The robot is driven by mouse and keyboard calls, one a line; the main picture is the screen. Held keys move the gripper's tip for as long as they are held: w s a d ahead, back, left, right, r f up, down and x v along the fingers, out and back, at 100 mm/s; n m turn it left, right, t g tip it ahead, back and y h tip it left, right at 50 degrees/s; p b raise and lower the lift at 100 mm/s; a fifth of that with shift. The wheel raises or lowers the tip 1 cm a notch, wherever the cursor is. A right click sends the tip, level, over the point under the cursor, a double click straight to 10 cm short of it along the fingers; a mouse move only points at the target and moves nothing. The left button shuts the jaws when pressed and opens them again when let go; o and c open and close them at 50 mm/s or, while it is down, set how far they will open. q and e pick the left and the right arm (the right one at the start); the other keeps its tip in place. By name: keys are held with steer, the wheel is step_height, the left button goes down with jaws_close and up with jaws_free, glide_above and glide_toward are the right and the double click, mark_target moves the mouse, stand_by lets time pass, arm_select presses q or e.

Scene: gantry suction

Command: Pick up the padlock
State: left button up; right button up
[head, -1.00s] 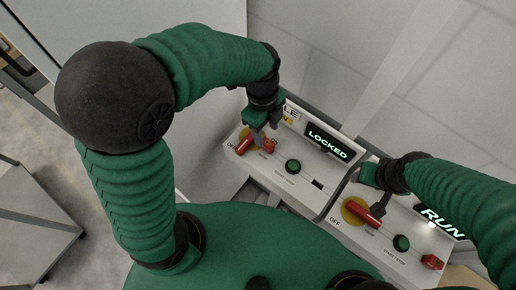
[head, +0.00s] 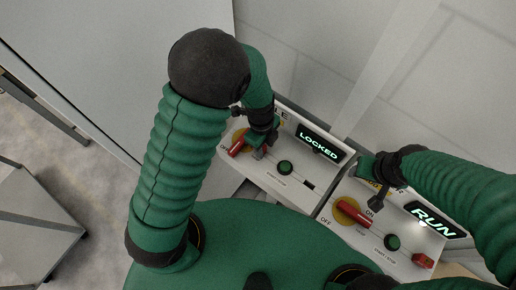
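My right gripper (head: 379,205) is above the right panel, beside the red switch handle (head: 353,213). Its finger opening is unclear. The padlock is apart from both grippers.
The left panel's display (head: 320,144) reads LOCKED, and the right panel's display (head: 435,219) reads RUN. Each panel has a green button, at left (head: 285,167) and right (head: 392,242). A grey cart (head: 35,225) stands on the floor at the left.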

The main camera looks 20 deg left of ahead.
arm_select(q)
steer(key=shift+c, duration=1.1)
steer(key=shift+a, duration=0.25)
steer(key=shift+c, duration=1.3)
steer(key=shift+a, duration=0.4)
steer(key=shift+c, duration=1.3)
steer(key=shift+s+a+f, duration=0.1)
steer(key=shift+s+a, duration=0.05)
steer(key=shift+a, duration=0.5)
jaws_close()
steer(key=shift+d, duration=0.4)
arm_select(e)
steer(key=shift+s+a+r, duration=0.1)
steer(key=shift+a+r, duration=0.1)
steer(key=shift+a, duration=0.3)
